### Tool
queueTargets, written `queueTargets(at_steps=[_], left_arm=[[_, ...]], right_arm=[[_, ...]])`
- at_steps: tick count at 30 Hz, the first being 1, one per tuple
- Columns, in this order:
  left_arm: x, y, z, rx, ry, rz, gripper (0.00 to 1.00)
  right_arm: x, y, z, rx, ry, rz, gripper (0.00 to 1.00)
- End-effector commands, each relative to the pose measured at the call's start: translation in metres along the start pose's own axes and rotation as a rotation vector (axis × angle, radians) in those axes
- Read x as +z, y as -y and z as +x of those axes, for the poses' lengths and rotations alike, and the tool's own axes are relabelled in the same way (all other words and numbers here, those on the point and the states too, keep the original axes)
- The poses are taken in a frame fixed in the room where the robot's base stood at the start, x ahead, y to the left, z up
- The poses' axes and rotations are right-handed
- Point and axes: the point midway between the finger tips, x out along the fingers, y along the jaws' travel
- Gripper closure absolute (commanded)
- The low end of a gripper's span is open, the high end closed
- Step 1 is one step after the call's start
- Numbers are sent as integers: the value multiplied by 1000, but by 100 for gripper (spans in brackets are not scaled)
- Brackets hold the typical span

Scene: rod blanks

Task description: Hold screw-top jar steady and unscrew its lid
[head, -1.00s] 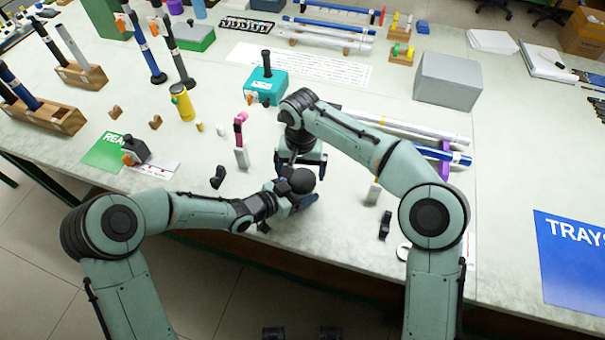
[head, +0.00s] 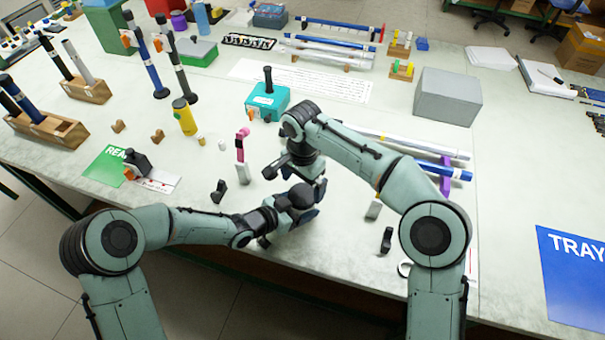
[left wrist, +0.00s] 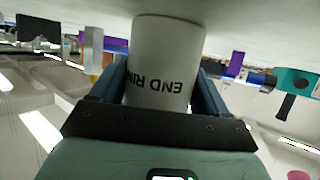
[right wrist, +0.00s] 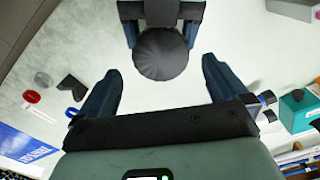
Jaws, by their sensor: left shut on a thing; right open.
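The screw-top jar shows in the left wrist view as a white cylinder (left wrist: 165,60) with dark lettering, partly readable as "END RIN". My left gripper (head: 290,207) is shut on the jar, a finger on each side of it. Whether the jar's base touches the bench, I cannot tell. Its dark ribbed lid (right wrist: 160,54) shows from above in the right wrist view and in the head view (head: 300,195). My right gripper (head: 297,180) is open above the lid, which lies between its spread fingers in the right wrist view, with clear gaps on both sides.
A teal box (head: 267,100) with a black handle stands behind the grippers. Another black part (head: 386,240) lies right, near the front edge. A grey box (head: 447,95) stands back right.

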Motion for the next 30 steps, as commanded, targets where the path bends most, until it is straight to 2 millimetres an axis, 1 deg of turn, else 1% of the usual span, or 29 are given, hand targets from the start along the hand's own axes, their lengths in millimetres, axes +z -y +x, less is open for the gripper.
queueTargets(at_steps=[1, 3, 9, 19, 20, 21, 23, 24, 28, 30], left_arm=[[0, 0, 0, 0, -1, 0, 100], [0, 0, 0, 0, -1, 0, 100], [0, 0, 0, 0, -1, 0, 100], [0, 0, 0, 0, -1, 0, 100], [0, 0, 0, 0, -1, 0, 100], [0, 0, 0, 0, -1, 0, 100], [0, 0, 0, 0, -1, 0, 100], [0, 0, 0, 0, -1, 0, 100], [0, 0, 0, -1, -1, 0, 100], [0, 1, 0, -1, -1, 0, 100]], right_arm=[[1, -1, 10, 4, 3, -1, 0], [0, -1, 20, 4, 2, -2, 0], [0, 0, 38, 2, 1, -2, 0], [0, 0, 41, -1, 1, -3, 0], [0, 0, 41, -1, 1, -3, 10], [0, 0, 41, -1, 1, -3, 23], [0, 0, 41, 0, 1, -3, 42], [0, 0, 41, 0, 1, -3, 55], [0, 0, 41, 0, 1, -14, 57], [0, 0, 40, 0, 0, -65, 57]])
